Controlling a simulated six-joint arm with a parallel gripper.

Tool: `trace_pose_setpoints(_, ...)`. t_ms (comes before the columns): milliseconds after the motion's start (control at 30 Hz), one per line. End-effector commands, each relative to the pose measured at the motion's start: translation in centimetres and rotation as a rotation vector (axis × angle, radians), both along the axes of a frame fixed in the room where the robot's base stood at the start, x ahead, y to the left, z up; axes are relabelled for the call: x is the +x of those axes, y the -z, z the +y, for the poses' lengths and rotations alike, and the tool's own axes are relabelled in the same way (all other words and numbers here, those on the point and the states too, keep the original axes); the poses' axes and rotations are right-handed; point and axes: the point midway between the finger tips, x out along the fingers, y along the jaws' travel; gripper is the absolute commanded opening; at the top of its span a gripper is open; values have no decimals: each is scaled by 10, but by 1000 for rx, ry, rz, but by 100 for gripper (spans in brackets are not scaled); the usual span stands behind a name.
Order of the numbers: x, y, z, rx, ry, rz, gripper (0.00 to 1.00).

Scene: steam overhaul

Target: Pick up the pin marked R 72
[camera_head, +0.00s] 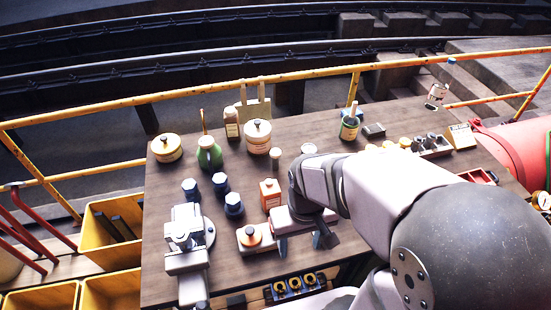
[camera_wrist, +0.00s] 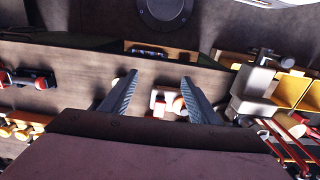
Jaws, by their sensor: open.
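No marking reading R 72 is legible in either view, so I cannot tell which piece is that pin. In the wrist view a tray holding a dark rod-like part (camera_wrist: 148,52) lies beyond the fingertips. My gripper (camera_wrist: 158,77) is open, with nothing seen between its fingers. In the head view my gripper (camera_head: 304,240) is over the near part of the bench, partly hidden by my wrist.
Near my gripper are an orange-topped block (camera_head: 256,237), an orange box (camera_head: 270,194) and a vise (camera_head: 186,232). Blue-capped pieces (camera_head: 221,183) stand behind the vise. Jars and a green bottle (camera_head: 209,154) stand farther back. Yellow bins (camera_head: 112,232) are left of the bench.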

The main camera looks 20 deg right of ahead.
Motion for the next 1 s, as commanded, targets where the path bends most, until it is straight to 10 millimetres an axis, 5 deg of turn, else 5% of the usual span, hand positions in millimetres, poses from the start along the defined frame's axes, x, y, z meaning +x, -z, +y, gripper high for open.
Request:
trace_pose_setpoints(267,1,-41,0,0,0,-7,56)
trace_pose_setpoints(467,47,-28,-26,-74,43,-133,56)
trace_pose_setpoints(667,115,-20,-59,-153,82,-335,56)
trace_pose_setpoints(1000,277,-31,-100,-163,49,-866,56)
